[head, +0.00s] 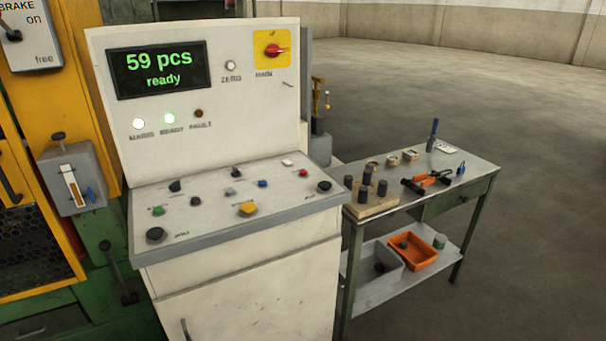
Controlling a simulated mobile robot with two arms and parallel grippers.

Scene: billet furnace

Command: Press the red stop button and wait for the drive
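A small red button (303,172) sits at the right of the sloped desk of the control console (240,262). It is the only red button I see on the desk; its label is too small to read. The display (157,70) reads "59 pcs ready" in green. Neither of my grippers is in view.
Around the red button are a white button (287,162), a black knob (324,186), a blue button (262,183) and a yellow button (248,208). A red main switch (273,50) is on the upright panel. A tool table (468,178) stands right; open floor lies beyond.

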